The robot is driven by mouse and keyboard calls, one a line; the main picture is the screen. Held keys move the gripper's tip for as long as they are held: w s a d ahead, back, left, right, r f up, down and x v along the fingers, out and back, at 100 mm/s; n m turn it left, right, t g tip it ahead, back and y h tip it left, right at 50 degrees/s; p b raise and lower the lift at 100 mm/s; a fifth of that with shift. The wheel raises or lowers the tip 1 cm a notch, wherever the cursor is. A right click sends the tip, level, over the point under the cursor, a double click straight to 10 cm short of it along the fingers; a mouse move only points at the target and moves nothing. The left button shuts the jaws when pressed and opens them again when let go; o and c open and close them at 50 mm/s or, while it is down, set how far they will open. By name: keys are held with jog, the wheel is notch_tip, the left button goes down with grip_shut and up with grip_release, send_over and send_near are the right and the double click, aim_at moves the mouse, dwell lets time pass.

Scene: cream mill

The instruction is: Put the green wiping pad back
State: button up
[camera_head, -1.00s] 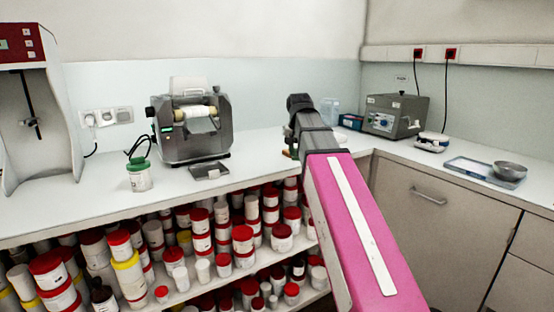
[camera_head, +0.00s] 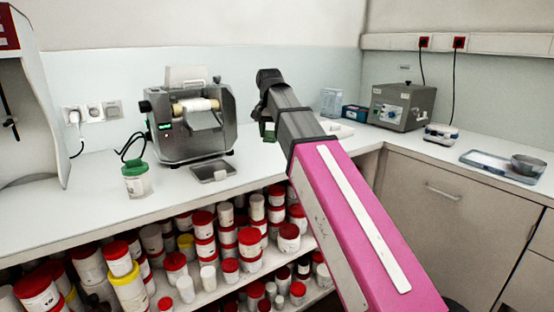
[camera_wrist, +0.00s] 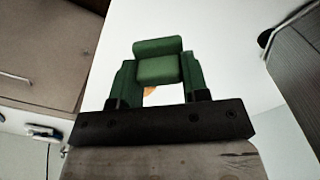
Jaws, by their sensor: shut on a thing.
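The green wiping pad (camera_wrist: 158,62) shows in the wrist view as a green block between the green fingers of my gripper (camera_wrist: 158,75). My gripper is shut on it, above the white worktop. In the head view my gripper (camera_head: 268,130) is over the worktop, right of the grey mill (camera_head: 190,125), partly hidden by my own arm. The pad cannot be told apart clearly there. A small orange patch shows below the pad in the wrist view; I cannot tell what it is.
A grey tray (camera_head: 213,171) and a green-lidded jar (camera_head: 136,180) stand before the mill. A flat white item (camera_head: 338,129), a blue box (camera_head: 355,112) and a grey device (camera_head: 403,106) are at the back right. Several red-lidded tubs fill the shelves below. Worktop between mill and box is mostly clear.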

jog(key=s+a+r, duration=0.2)
jog(key=a, duration=0.4)
send_over(276, 158)
notch_tip(276, 158, down, 7)
jog(key=shift+f, duration=2)
jog(key=shift+f, duration=0.15)
jog(key=o, duration=0.8)
notch_tip(276, 158, up, 12)
jog(key=shift+r, duration=0.15)
